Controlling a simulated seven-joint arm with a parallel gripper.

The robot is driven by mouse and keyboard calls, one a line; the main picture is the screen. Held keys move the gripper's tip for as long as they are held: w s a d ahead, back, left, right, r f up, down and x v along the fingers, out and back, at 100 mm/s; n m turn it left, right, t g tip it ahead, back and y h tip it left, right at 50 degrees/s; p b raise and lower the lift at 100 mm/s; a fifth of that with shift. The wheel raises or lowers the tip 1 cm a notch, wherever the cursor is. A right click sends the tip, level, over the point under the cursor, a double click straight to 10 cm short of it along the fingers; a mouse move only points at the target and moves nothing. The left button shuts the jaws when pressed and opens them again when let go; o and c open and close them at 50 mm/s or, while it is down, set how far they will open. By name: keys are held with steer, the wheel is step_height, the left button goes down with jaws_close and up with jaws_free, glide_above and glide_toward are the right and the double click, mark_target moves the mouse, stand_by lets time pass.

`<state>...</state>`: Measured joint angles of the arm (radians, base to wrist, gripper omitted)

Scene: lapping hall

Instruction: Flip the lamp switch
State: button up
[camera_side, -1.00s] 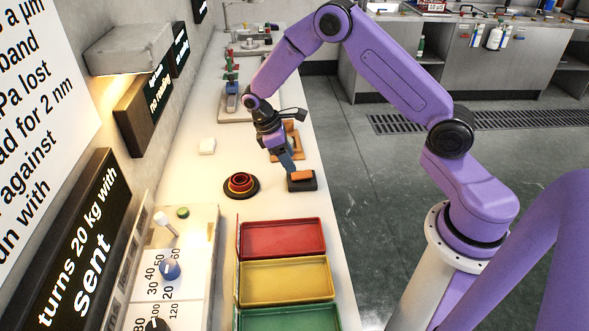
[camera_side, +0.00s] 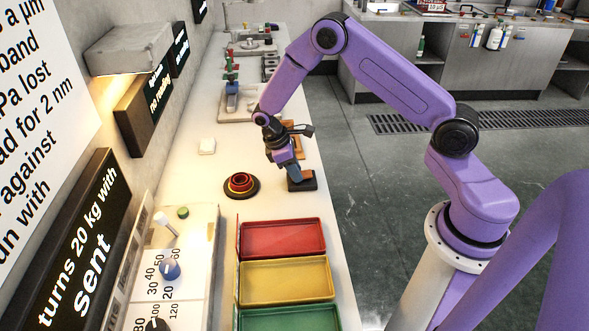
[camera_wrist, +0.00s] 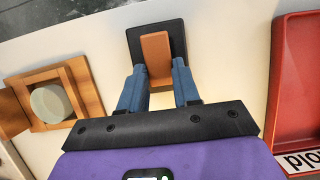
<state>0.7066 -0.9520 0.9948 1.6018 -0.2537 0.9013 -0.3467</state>
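A switch with an orange rocker on a dark base (camera_side: 306,186) sits on the bench. In the wrist view, the orange rocker (camera_wrist: 155,52) stands on its black base, straight ahead of my gripper (camera_wrist: 158,72). The two blue fingers are spread apart, one to each side of the rocker, with nothing held between them. In the side view my gripper (camera_side: 293,178) is low over the switch and partly hides it. I cannot tell whether the fingers touch it. No lamp can be clearly made out.
A wooden frame with a pale round disc (camera_wrist: 50,103) lies left of the switch in the wrist view. A red tray (camera_side: 283,224), a yellow tray (camera_side: 287,280) and a green tray (camera_side: 290,317) are nearby. Stacked red rings (camera_side: 240,184) and a knob panel (camera_side: 200,262) stand further left.

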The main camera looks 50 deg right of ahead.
steer(key=shift+s+r, duration=0.1)
steer(key=shift+s+d+r+t+y, duration=0.1)
steer(key=shift+s+d+t+y, duration=0.1)
steer(key=shift+t+y, duration=0.45)
steer(key=shift+s+d+r+t+y, duration=0.1)
steer(key=shift+d+t+y, duration=0.05)
steer(key=shift+t+y, duration=0.5)
steer(key=o, duration=1.1)
steer(key=shift+c, duration=0.2)
step_height(320, 180, up, 17)
steer(key=shift+w+a+r, duration=0.2)
steer(key=shift+w+a, duration=0.2)
